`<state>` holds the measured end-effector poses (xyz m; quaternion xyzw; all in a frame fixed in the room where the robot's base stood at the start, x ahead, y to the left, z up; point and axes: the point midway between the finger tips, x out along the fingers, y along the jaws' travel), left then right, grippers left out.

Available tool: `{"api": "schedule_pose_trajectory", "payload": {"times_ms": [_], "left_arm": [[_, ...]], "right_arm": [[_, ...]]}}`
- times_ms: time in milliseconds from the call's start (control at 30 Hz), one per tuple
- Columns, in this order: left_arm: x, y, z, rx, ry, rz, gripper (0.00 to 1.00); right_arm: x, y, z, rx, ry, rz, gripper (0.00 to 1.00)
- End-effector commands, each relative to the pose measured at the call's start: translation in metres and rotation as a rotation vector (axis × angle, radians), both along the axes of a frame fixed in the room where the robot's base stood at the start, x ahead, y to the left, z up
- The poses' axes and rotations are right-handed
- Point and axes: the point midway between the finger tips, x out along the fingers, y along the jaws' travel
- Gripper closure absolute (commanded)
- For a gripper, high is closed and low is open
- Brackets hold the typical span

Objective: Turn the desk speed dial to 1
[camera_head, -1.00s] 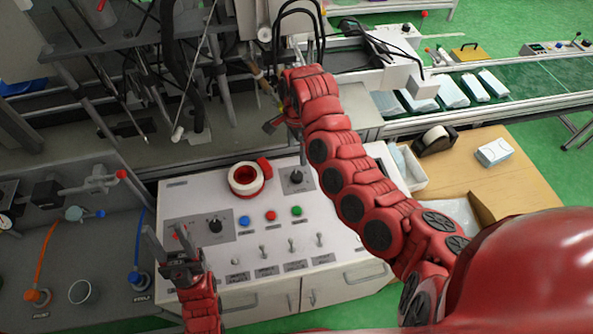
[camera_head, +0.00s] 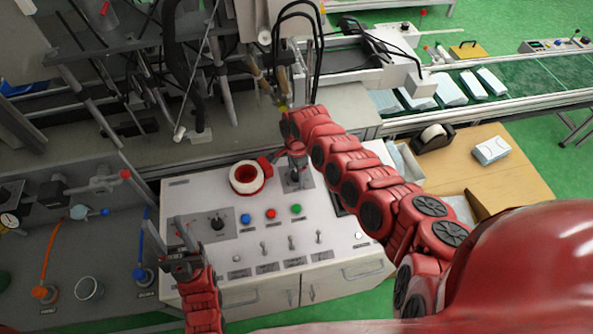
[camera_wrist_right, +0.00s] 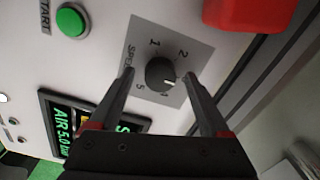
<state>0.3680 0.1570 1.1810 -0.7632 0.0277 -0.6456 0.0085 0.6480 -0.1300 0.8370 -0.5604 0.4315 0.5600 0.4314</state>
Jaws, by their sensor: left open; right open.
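The black round speed dial (camera_wrist_right: 159,73) sits on a grey plate on the white desk panel, with numbers around it. Its white mark points to the lower right in the right wrist view, away from the 1 and close to the 4. My right gripper (camera_wrist_right: 163,82) is open, with one finger on either side of the dial; I cannot tell whether they touch it. In the head view the right gripper (camera_head: 296,175) covers most of the dial. My left gripper (camera_head: 187,238) is open and empty at the desk's left edge.
A red block (camera_wrist_right: 249,14) is near the dial. A green start button (camera_wrist_right: 71,21) and a small display (camera_wrist_right: 85,122) flank it. Another knob (camera_head: 217,222) and several switches are on the desk.

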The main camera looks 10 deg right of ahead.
Motion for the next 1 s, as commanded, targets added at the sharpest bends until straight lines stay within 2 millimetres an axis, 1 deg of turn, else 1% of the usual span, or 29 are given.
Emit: {"api": "schedule_pose_trajectory", "payload": {"times_ms": [67, 100, 167, 200, 267, 300, 367, 400, 500, 767, 1000], "left_arm": [[0.0000, 0.0000, 0.0000, 0.000, 0.000, 0.000, 0.50], [0.0000, 0.0000, 0.0000, 0.000, 0.000, 0.000, 0.50], [0.0000, 0.0000, 0.0000, 0.000, 0.000, 0.000, 0.50], [0.0000, 0.0000, 0.0000, 0.000, 0.000, 0.000, 0.50], [0.0000, 0.0000, 0.0000, 0.000, 0.000, 0.000, 0.50], [0.0000, 0.0000, 0.0000, 0.000, 0.000, 0.000, 0.50], [0.0000, 0.0000, 0.0000, 0.000, 0.000, 0.000, 0.50], [0.0000, 0.0000, 0.0000, 0.000, 0.000, 0.000, 0.50], [-0.0001, 0.0000, 0.0001, 0.000, 0.000, 0.000, 0.50], [0.0000, 0.0000, -0.0013, 0.000, 0.000, 0.000, 0.50], [0.0001, 0.0001, -0.0074, 0.000, 0.000, 0.000, 0.50]], "right_arm": [[0.0000, -0.0001, 0.0001, 0.000, 0.000, 0.000, 0.21], [0.0000, -0.0001, 0.0002, 0.000, 0.000, 0.000, 0.29], [0.0001, -0.0002, 0.0003, 0.000, 0.000, 0.000, 0.39], [0.0001, -0.0002, 0.0003, 0.000, 0.000, 0.000, 0.47], [0.0001, -0.0002, 0.0003, 0.000, 0.000, 0.000, 0.57], [0.0001, -0.0002, 0.0004, 0.000, 0.000, 0.000, 0.65], [0.0001, -0.0002, 0.0004, 0.000, 0.000, 0.000, 0.75], [0.0001, -0.0002, 0.0004, 0.000, 0.000, 0.000, 0.83], [0.0001, -0.0002, 0.0005, 0.000, 0.000, 0.000, 1.00], [0.0003, 0.0003, 0.0002, 0.001, -0.001, 0.010, 1.00], [-0.0004, 0.0014, -0.0020, 0.002, -0.001, 0.071, 1.00]]}}
